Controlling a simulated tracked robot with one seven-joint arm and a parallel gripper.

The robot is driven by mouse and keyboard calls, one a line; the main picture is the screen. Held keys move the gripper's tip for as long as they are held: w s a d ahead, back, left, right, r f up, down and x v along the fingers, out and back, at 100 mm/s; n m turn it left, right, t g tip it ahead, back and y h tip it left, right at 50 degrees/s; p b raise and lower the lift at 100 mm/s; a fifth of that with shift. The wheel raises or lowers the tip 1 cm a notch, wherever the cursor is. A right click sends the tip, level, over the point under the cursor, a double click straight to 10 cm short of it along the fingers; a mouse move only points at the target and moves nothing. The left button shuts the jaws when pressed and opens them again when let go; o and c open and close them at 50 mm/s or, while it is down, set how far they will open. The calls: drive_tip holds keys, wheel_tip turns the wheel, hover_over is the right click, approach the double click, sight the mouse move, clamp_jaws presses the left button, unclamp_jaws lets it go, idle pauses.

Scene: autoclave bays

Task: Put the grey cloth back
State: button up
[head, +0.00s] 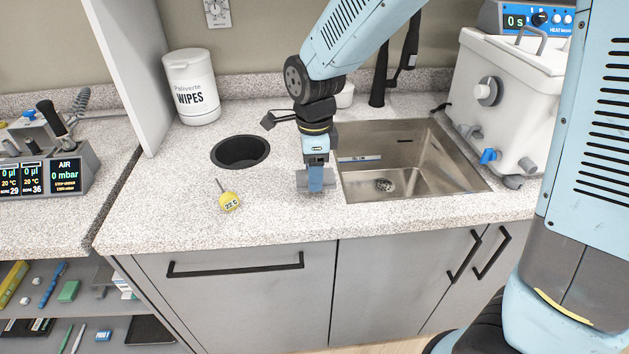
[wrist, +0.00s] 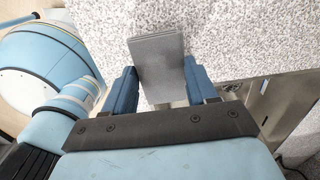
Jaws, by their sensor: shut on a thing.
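The grey cloth (wrist: 158,62) is a small flat folded piece held between the two blue fingers of my gripper (wrist: 160,88) in the wrist view. In the head view my gripper (head: 316,182) points down at the speckled counter just left of the sink, and the grey cloth (head: 302,181) shows beside the fingers. I cannot tell whether the cloth touches the counter. Part of the cloth is hidden by the fingers.
The steel sink (head: 440,181) lies right of my gripper. A round black hole (head: 240,151), a yellow timer-like tag (head: 230,202) and a wipes tub (head: 191,88) are to the left. A white autoclave-like unit (head: 505,90) stands at right.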

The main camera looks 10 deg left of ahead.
drive_tip(key=shift+w+a+f, duration=0.15)
drive_tip(key=shift+f, duration=1.7)
drive_tip(key=o, duration=0.9)
drive_tip(key=shift+o, duration=0.2)
drive_tip(key=shift+r, duration=0.1)
